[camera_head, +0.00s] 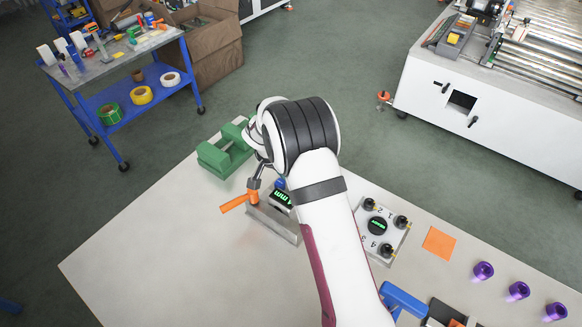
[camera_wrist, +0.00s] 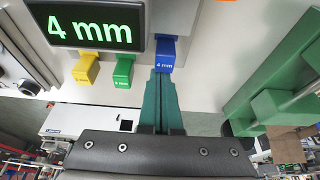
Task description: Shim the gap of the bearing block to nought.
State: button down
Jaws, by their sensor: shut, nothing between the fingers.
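A grey block (camera_head: 271,224) with a dark screen (camera_head: 283,198) stands on the table, partly hidden by my arm. In the wrist view the screen (camera_wrist: 88,25) reads 4 mm in green. Below it jut a yellow tab (camera_wrist: 86,68), a green tab (camera_wrist: 123,72) and a blue tab (camera_wrist: 166,50) marked 4 mm. My gripper (camera_wrist: 160,73) has its teal fingers shut together and empty, their tips close by the blue tab; I cannot tell if they touch it. The head view mostly hides the fingers. An orange lever (camera_head: 236,204) sticks out beside the block.
A green U-shaped fixture (camera_head: 224,152) stands behind the block and on the right in the wrist view (camera_wrist: 280,95). Right of my arm are a plate with black knobs (camera_head: 382,230), an orange square (camera_head: 439,243) and purple rings (camera_head: 484,271). The table's left part is clear.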

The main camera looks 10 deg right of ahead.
jog(key=shift+s, duration=0.1)
jog(key=w+d, duration=0.2)
jog(key=w, duration=0.1)
jog(key=shift+d+r, duration=0.2)
jog(key=shift+d, duration=0.2)
jog(key=v, duration=0.8)
jog(key=shift+s+a+r, duration=0.2)
jog(key=shift+a+r, duration=0.05)
jog(key=c, duration=0.7)
grip_release()
notch_tip(320, 180, up, 5)
jog(key=s+a+g+y, duration=0.2)
jog(key=shift+r, duration=0.15)
jog(key=shift+g+y, duration=0.3)
jog(key=f, duration=1.4)
jog(key=shift+a+f, duration=0.2)
jog(key=shift+f, duration=0.55)
grip_shut()
jog(key=shift+r, duration=0.1)
